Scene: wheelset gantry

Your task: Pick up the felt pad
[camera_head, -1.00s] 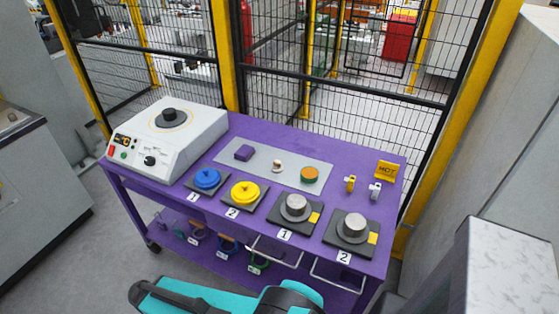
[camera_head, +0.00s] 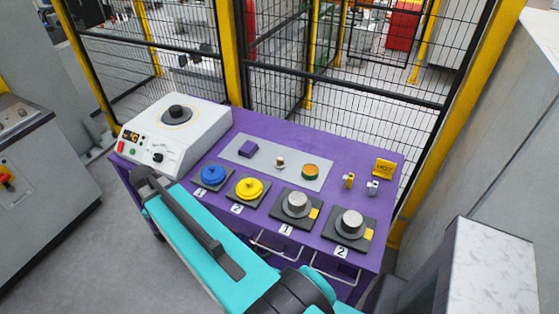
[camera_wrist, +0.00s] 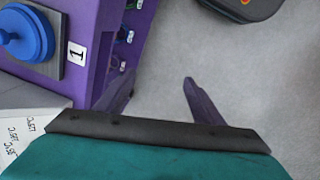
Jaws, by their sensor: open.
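A grey mat (camera_head: 300,177) lies on the purple cart top. On it are a purple block (camera_head: 247,149), a small pale-and-brown knob (camera_head: 280,162) and a green round piece with an orange top (camera_head: 310,172). I cannot tell for certain which of them is the felt pad. None of them shows in the wrist view. My gripper (camera_wrist: 158,92) is open and empty in the wrist view, with its fingers wide apart over the grey floor beside the cart. In the head view the gripper itself cannot be made out.
A white machine (camera_head: 177,135) stands at the cart's left. A blue disc (camera_head: 213,175), a yellow disc (camera_head: 249,188) and two grey cylinders on dark plates line the front. Yellow and white clips and a yellow sign (camera_head: 383,168) are at right. A mesh fence stands behind.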

